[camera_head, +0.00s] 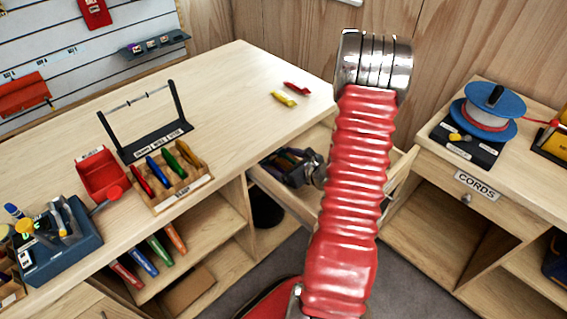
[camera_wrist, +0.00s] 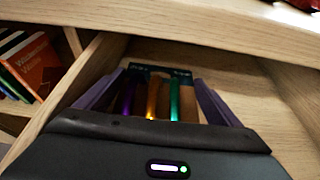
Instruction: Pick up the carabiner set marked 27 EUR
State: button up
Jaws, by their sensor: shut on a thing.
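My gripper (camera_head: 290,168) reaches into the open drawer (camera_head: 318,140) under the worktop; its dark body hides part of the drawer. In the wrist view my gripper (camera_wrist: 158,88) has a purple jaw on each side, shut on a set of coloured pieces (camera_wrist: 152,98). The set shows purple, orange and green strips with a dark, lettered top edge. It lies inside the drawer. I cannot read a 27 EUR mark on it, and its lower part is hidden by the gripper body.
The worktop edge (camera_wrist: 200,25) overhangs the drawer. A wooden rack of coloured tools (camera_head: 180,190) stands to the left. A cord spool (camera_head: 488,108) sits on the right cabinet.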

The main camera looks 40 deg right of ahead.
aim_at(281, 157)
jog(key=shift+r, duration=1.45)
jog(key=shift+d+r, duration=0.15)
jog(key=shift+r, duration=0.15)
jog(key=d, duration=1.1)
jog(key=s+d, duration=0.1)
jog(key=d, duration=0.5)
jog(key=shift+d+f, duration=0.1)
jog(key=shift+d, duration=0.25)
